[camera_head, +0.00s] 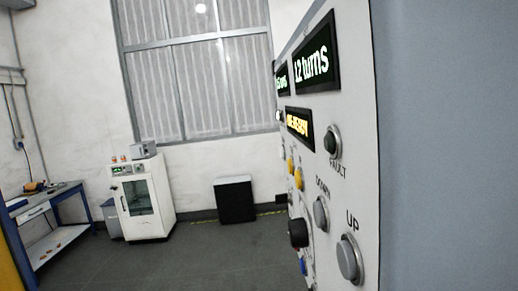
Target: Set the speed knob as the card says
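A light panel (352,210) stands close on the right, seen at a steep slant. A black round knob (298,232) sticks out of its lower left part; its label and pointer are not readable. Grey buttons marked UP (348,260) and DOWN (321,214) are right of it. A dark FAULT button (332,140) is above them. A green-lit display (314,62) seems to read "12 turns" or "1.2 turns". An amber display (299,128) sits below it, too slanted to read surely. I see no card that I can make out. My gripper is not in view.
A white cabinet (142,205) with a glass door stands at the back left. A blue workbench (45,215) is at the far left. A black box (235,200) stands by the back wall. The grey floor (200,262) between is clear.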

